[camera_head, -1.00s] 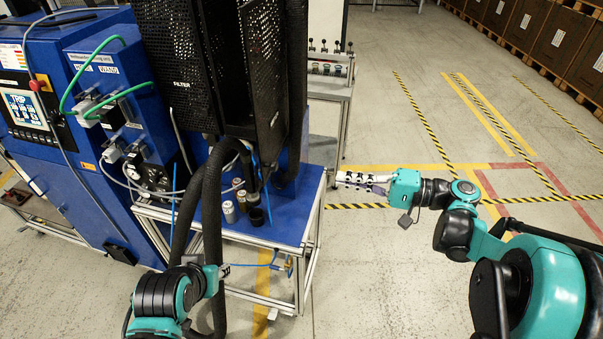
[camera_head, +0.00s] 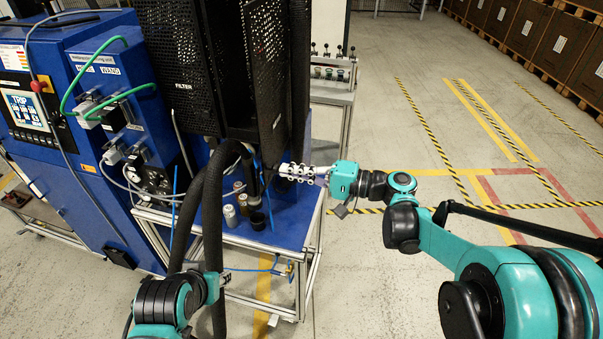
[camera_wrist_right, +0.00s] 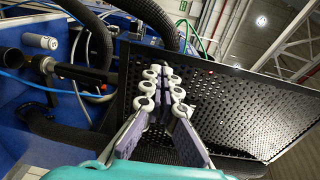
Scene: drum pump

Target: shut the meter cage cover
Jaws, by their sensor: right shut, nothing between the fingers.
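The meter cage (camera_head: 215,65) is a tall black perforated box marked FILTER on the blue bench. Its cover, a black perforated panel (camera_head: 268,75), stands at an angle at the cage's right side and looks swung open. In the right wrist view the cover (camera_wrist_right: 235,112) fills the right half, behind the fingers. My right gripper (camera_head: 284,171) is shut and empty, just below the cover's lower edge; its fingers also show in the wrist view (camera_wrist_right: 164,78). I cannot tell whether they touch the cover. My left gripper (camera_head: 224,276) is low, in front of the bench, partly hidden by its arm.
Thick black hoses (camera_head: 211,210) hang in front of the cage. Small metal cans (camera_head: 230,214) stand on the blue bench top (camera_head: 285,232) below the cage. A blue machine (camera_head: 65,150) stands at left. Floor to the right of the bench is open.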

